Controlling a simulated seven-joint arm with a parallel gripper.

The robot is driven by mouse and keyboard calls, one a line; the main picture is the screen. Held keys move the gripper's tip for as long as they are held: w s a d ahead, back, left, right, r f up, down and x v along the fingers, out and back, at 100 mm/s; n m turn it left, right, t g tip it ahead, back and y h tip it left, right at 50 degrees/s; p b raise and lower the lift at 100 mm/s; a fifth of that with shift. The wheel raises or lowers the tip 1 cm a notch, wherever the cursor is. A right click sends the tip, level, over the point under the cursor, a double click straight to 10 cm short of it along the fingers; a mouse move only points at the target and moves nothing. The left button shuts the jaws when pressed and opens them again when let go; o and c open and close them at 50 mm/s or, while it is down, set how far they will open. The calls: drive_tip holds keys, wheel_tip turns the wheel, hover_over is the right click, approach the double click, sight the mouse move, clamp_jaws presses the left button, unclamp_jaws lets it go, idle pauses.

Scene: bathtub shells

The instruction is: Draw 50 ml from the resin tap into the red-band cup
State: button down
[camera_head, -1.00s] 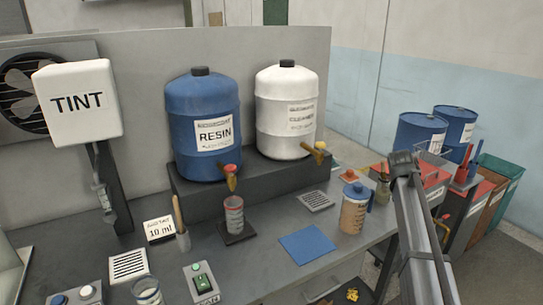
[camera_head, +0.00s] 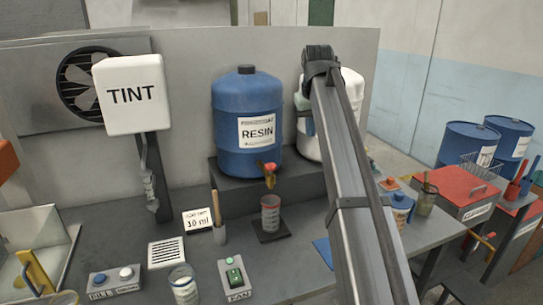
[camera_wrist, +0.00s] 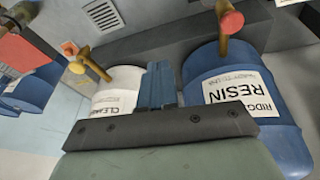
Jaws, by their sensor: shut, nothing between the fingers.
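The blue resin drum (camera_head: 245,110) stands on a dark step, with its red-handled brass tap (camera_head: 268,170) low at the front. The red-band cup (camera_head: 270,212) stands upright on a dark pad below the tap; its contents cannot be made out. My gripper (camera_wrist: 158,85) is shut and empty. In the head view its end is at the white cleaner drum, right of the resin drum, apart from the tap. The wrist view is inverted and shows the resin drum (camera_wrist: 245,95), the red tap handle (camera_wrist: 230,22) and the cleaner drum (camera_wrist: 117,92).
A white TINT tank (camera_head: 133,95) hangs at left. A stick holder (camera_head: 219,232), a card reading 10 ml (camera_head: 198,218), a FAN switch (camera_head: 235,277) and a glass jar (camera_head: 183,284) are on the bench. A blue-lidded jug (camera_head: 402,208) stands right, partly behind my arm.

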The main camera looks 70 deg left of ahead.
wheel_tip(320, 180, up, 5)
drive_tip(key=n+g, duration=0.1)
drive_tip(key=n, duration=0.1)
hover_over(270, 164)
drive_tip(key=d, duration=0.4)
drive_tip(key=shift+a+f, duration=0.1)
drive_tip(key=shift+a, duration=0.05)
drive_tip(key=shift+f, duration=0.1)
drive_tip(key=x, duration=1.2)
drive_tip(key=shift+s+f, duration=0.15)
drive_tip(key=shift+f, duration=0.75)
